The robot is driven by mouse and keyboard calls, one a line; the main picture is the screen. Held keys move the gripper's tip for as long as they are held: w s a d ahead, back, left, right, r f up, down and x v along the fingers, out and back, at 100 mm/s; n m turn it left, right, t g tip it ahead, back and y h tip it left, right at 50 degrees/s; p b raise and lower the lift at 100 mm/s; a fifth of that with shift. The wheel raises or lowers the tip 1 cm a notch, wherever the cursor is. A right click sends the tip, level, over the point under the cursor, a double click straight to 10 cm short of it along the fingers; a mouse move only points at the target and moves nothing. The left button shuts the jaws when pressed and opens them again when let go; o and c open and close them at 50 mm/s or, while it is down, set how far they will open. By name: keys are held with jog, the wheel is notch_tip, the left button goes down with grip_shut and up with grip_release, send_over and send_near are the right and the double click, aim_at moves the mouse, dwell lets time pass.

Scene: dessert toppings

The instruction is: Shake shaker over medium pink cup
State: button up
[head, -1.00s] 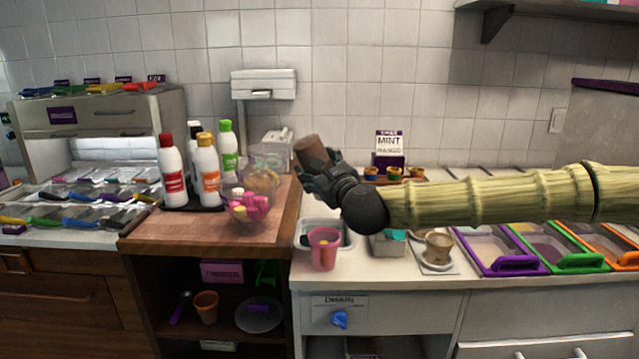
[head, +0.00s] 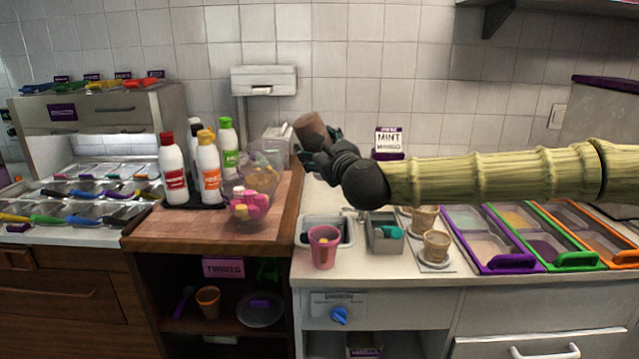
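The brown shaker (head: 311,130) is in my gripper (head: 318,152), held in the air above the back of the counter. The dark fingers are closed around its lower part, and it leans to the left. The pink cup (head: 323,250) stands upright on the white counter at the front, below my gripper and nearer to the camera. The gap between shaker and cup is large. The cup's inside is mostly hidden. No particles show in the air.
Sauce bottles (head: 206,168) and a clear bowl of pink and yellow pieces (head: 250,200) stand on the wooden counter at left. A metal bin (head: 385,236), tan cups (head: 436,246) and colour-rimmed topping bins (head: 490,250) are at right. A sign (head: 389,142) stands behind my arm.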

aim_at(323, 132)
jog(key=shift+r+p, duration=1)
jog(key=shift+r, duration=1.2)
notch_tip(323, 132, down, 14)
jog(key=b, duration=1.1)
jog(key=shift+r+p, duration=3.8)
jog(key=shift+r, duration=3.25)
jog(key=shift+f, duration=0.1)
notch_tip(323, 132, down, 14)
jog(key=b, duration=1.1)
